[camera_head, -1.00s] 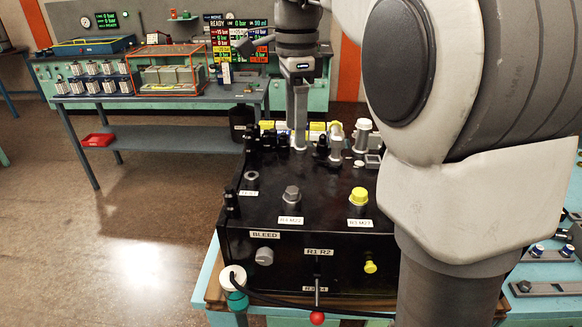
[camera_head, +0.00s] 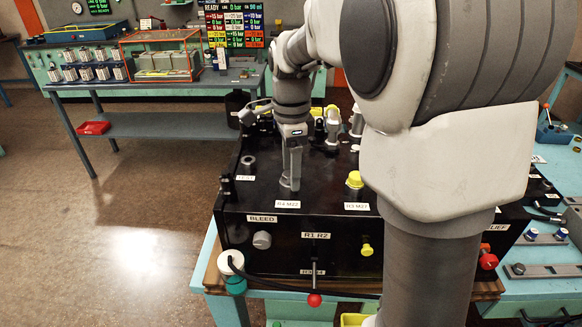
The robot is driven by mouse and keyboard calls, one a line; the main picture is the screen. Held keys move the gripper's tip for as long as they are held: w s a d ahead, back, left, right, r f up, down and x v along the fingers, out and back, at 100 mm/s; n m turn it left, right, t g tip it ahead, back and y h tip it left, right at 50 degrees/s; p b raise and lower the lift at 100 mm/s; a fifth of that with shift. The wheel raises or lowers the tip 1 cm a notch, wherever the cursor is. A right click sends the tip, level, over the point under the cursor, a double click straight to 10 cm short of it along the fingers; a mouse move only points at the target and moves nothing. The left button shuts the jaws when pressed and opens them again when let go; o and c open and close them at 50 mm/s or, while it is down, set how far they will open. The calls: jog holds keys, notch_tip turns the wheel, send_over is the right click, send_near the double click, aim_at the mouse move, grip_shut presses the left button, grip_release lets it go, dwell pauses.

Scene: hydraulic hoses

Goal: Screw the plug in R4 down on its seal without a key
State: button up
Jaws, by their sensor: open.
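The black block (camera_head: 325,232) stands on the bench with ports and fittings on its top. The R4 label (camera_head: 287,204) is on its top near the front edge. My gripper (camera_head: 290,184) points straight down right behind that label, at the place of the R4 plug. Its fingers are open and hide the plug, so I cannot tell whether they touch it or how the plug sits on its seal. A yellow-capped plug (camera_head: 354,181) stands to the right, behind the R3 label (camera_head: 357,206).
An open-topped TEST port (camera_head: 248,163) is left of my gripper. Tall fittings (camera_head: 333,127) crowd the block's back. A grey BLEED knob (camera_head: 262,240), a yellow knob (camera_head: 366,250) and a red-ended lever (camera_head: 314,299) are on the front face. My arm covers the block's right part.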

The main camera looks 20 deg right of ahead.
grip_shut()
dwell(0.3)
jog(key=shift+s+m+p, duration=0.1)
jog(key=shift+m+p, duration=0.5)
jog(key=shift+m, duration=1.3)
grip_release()
jog(key=shift+r, duration=0.1)
